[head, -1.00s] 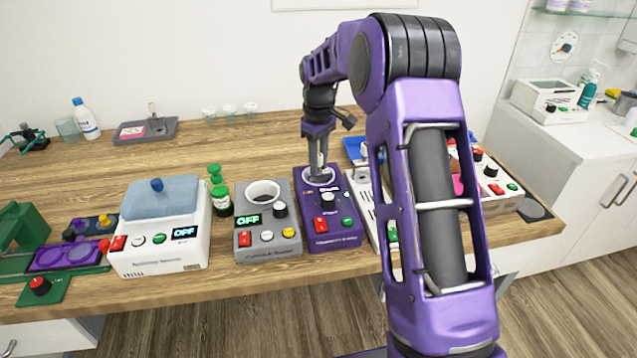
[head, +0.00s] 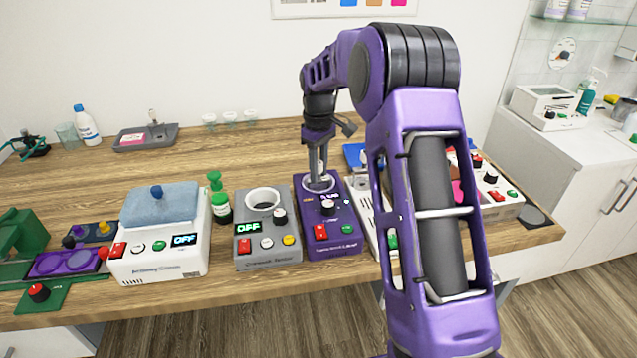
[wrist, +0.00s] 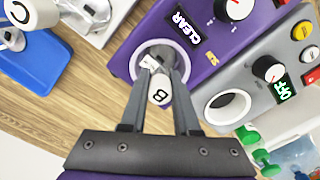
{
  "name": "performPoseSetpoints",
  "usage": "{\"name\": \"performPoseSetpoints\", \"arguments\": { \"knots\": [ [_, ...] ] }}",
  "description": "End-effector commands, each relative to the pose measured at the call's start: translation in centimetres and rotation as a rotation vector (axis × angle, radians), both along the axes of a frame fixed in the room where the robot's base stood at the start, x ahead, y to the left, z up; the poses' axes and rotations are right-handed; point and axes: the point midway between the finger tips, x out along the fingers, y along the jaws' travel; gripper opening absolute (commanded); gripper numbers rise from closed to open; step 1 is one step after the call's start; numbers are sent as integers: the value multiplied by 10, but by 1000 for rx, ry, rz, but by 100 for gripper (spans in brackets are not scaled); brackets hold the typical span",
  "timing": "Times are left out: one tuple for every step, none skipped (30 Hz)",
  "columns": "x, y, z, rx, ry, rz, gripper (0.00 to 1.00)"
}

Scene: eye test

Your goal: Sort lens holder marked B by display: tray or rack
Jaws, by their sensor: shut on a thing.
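My gripper (wrist: 160,78) is shut on a white lens holder marked B (wrist: 160,96). The holder is at the white ring opening of the purple tester (wrist: 150,40); how deep it sits I cannot tell. The tester's display (wrist: 187,33) reads CLEAR. In the head view my gripper (head: 319,178) points down at the ring of the purple tester (head: 335,238), and the holder is too small to make out. A blue tray (wrist: 38,68) is at upper left in the wrist view.
A grey device with a round opening (head: 262,252) stands close left of the tester, its display OFF.

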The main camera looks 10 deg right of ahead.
Motion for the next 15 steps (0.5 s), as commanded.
{"name": "performPoseSetpoints", "arguments": {
  "knots": [
    [0,0,2,0,-1,0,0],
    [0,0,3,0,-1,0,0],
    [1,0,7,0,-2,0,0],
    [1,0,11,0,-2,0,0],
    [1,0,15,0,-2,0,0],
    [1,0,22,0,-4,0,0],
    [1,0,28,0,-4,0,0],
    [1,0,35,0,-5,0,0],
    [1,0,43,0,-5,0,0],
    [1,0,50,0,-4,0,0],
    [1,0,56,0,-5,0,0],
    [1,0,64,0,-4,0,0],
    [1,0,70,1,-4,0,0],
    [1,0,75,0,-4,0,0],
    [1,0,81,0,-4,0,0]
  ]
}}
